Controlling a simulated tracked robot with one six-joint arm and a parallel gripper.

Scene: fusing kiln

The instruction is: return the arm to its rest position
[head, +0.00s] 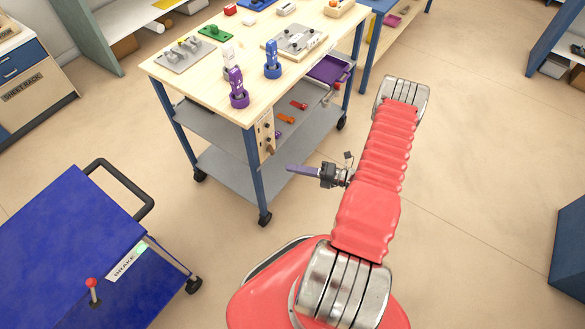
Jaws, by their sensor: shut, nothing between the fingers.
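My red arm rises from the lower middle of the head view and bends at a silver joint at the upper right.
A blue cart (60,240) with a black handle is at the lower left. Open floor (480,200) lies to the right.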

